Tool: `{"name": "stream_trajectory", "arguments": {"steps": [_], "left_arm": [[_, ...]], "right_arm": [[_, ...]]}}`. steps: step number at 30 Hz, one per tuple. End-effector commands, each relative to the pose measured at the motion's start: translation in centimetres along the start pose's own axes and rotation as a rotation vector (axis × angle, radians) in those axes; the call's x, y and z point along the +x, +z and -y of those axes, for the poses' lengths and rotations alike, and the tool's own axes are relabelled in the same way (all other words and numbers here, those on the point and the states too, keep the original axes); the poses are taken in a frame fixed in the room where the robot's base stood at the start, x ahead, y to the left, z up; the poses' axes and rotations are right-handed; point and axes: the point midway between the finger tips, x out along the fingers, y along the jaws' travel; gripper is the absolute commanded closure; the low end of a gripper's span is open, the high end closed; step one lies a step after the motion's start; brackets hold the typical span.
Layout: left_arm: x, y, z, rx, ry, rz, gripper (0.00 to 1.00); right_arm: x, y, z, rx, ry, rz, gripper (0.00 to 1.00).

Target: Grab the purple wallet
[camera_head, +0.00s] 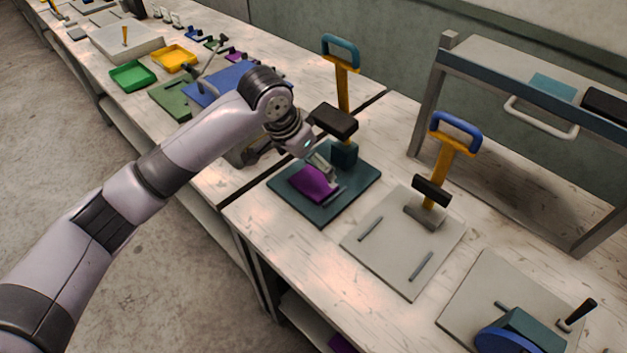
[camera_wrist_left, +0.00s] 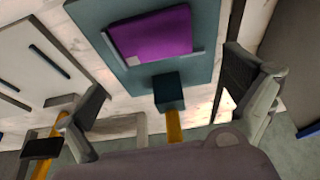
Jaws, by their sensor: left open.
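The purple wallet (camera_head: 313,184) lies flat on a dark teal base board (camera_head: 349,193), at the foot of a press with a yellow post (camera_head: 342,90) and a teal handle. My left gripper (camera_head: 293,163) is above and close beside the wallet. In the left wrist view, the wallet (camera_wrist_left: 153,35) lies beyond the open, empty fingers (camera_wrist_left: 168,75), with thin grey guide strips along its edges. The teal block (camera_wrist_left: 168,92) of the press stands between the fingers in that view. I cannot tell the exact height of the fingers over the board. My right gripper is out of view.
A second press with a blue handle (camera_head: 456,131) stands on a light grey board (camera_head: 383,255) to the right. A shelf frame (camera_head: 520,80) stands behind it. Green and yellow trays (camera_head: 133,75) lie on the far left table. The bench front edge is close below the teal board.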

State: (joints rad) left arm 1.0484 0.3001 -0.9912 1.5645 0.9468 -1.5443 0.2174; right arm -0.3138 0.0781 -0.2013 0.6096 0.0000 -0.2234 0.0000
Motion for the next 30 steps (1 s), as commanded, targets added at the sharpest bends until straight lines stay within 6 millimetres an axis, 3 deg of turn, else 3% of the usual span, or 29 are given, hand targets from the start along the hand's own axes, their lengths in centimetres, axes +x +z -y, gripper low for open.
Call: {"name": "stream_trajectory", "arguments": {"steps": [3,6,18,30], "left_arm": [[1.0,0.0,0.0,0.000,0.000,0.000,0.00],[1.5,0.1,-0.1,0.000,0.001,0.001,0.00],[6.3,0.5,-0.3,0.001,0.000,0.000,0.00],[6.4,0.6,-0.3,0.001,0.000,-0.001,0.00]], "right_arm": [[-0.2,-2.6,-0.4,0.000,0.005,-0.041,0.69],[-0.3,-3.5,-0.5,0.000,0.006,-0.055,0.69],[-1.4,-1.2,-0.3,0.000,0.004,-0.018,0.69],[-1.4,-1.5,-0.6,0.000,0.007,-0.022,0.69]]}}
